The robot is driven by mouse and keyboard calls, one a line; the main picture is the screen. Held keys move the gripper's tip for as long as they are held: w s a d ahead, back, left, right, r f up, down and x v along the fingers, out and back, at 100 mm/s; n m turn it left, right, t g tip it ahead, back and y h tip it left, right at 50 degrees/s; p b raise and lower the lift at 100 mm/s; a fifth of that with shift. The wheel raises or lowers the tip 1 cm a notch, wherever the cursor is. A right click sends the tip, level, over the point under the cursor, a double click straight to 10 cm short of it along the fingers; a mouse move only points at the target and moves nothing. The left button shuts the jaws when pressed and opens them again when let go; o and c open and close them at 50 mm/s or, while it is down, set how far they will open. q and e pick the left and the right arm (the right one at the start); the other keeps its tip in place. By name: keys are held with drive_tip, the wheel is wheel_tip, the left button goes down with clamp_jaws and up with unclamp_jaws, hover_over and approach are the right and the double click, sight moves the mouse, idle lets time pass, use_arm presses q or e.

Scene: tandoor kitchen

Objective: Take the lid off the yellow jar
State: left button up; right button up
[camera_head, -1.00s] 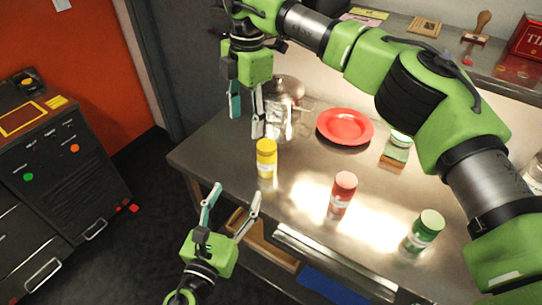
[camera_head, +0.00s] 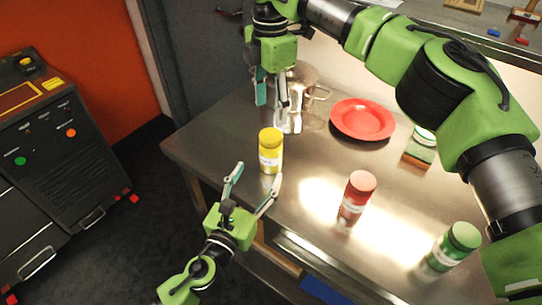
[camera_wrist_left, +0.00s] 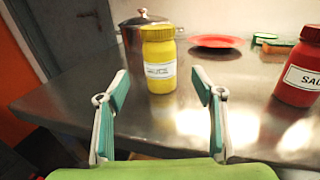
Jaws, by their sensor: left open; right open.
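The yellow jar (camera_head: 270,151) stands upright on the steel table with its yellow lid (camera_head: 271,137) on and a white label on its side. It also shows in the left wrist view (camera_wrist_left: 159,58), ahead of and between the fingers. My left gripper (camera_head: 253,178) is open and empty at the table's front edge, just short of the jar and not touching it. It also shows in the left wrist view (camera_wrist_left: 160,88). My right gripper (camera_head: 272,95) is open and points down above the table behind the jar, apart from it. It partly covers a metal pot.
A metal pot (camera_head: 302,76) stands behind the jar. A red plate (camera_head: 363,119) lies at the back. A red jar (camera_head: 357,192) and a green jar (camera_head: 454,246) stand to the right. A sponge (camera_head: 419,152) lies near the plate. The tabletop around the yellow jar is clear.

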sight(267, 158)
use_arm(q)
drive_tip(key=x, duration=0.8)
use_arm(e)
drive_tip(key=shift+w+f, duration=0.15)
drive_tip(key=shift+w, duration=0.05)
use_arm(q)
drive_tip(key=shift+w+d, duration=0.2)
drive_tip(key=shift+w, duration=0.45)
use_arm(e)
drive_tip(key=shift+s, duration=0.1)
use_arm(q)
clamp_jaws()
use_arm(e)
drive_tip(key=m, duration=0.4)
drive_tip(key=shift+f, duration=3.95)
